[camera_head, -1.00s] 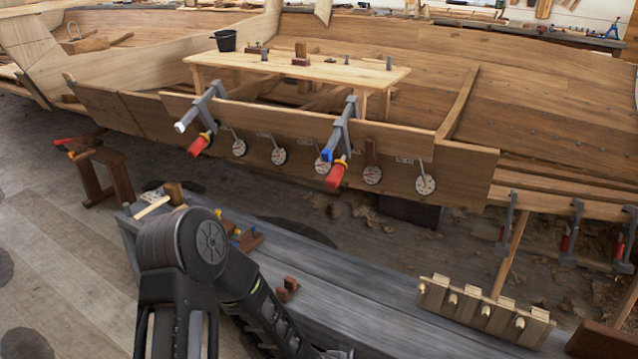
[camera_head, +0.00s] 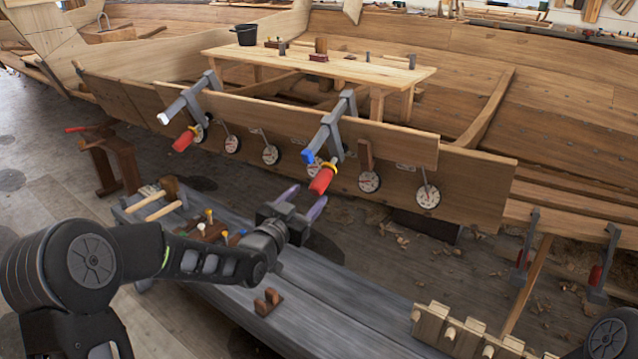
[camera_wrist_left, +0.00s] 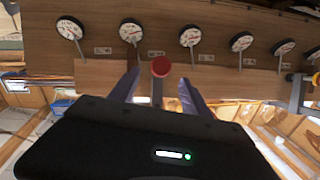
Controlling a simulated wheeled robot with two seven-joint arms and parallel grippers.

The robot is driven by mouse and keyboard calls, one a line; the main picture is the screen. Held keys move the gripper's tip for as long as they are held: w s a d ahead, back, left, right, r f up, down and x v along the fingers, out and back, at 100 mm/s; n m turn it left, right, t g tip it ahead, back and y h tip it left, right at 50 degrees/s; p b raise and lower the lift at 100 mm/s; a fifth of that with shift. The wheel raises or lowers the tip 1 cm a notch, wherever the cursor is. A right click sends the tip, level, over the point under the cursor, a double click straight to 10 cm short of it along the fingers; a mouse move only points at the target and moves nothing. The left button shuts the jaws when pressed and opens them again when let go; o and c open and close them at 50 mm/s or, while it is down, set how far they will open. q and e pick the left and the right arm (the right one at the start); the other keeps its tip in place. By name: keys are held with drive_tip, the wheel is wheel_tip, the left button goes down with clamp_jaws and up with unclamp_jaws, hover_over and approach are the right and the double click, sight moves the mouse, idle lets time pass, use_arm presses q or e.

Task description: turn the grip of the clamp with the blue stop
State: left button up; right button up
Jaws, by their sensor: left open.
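The clamp with the blue stop (camera_head: 308,156) grips the hull plank right of centre in the head view. Its grey bar slopes down toward me, and its red grip (camera_head: 322,182) with a yellow ring hangs below. My left gripper (camera_head: 305,198) is open, its two purple fingers pointing up just below and beside this grip. In the left wrist view a round red grip end (camera_wrist_left: 160,67) shows between the open fingers, seen nearly head-on; I cannot tell if they touch it. A second clamp with a white stop (camera_head: 163,118) and red grip (camera_head: 185,139) is at left.
Round dials (camera_head: 369,182) hang along the plank (camera_head: 460,185) behind the clamps. A grey bench (camera_head: 300,290) below carries mallets, small tools and a brown wooden block (camera_head: 268,301). A pegged wooden rack (camera_head: 470,335) stands at lower right.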

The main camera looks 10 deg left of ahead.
sight(320, 183)
use_arm(q)
drive_tip(key=x, duration=0.7)
drive_tip(key=shift+w+p, duration=0.35)
drive_tip(key=shift+c, duration=0.6)
clamp_jaws()
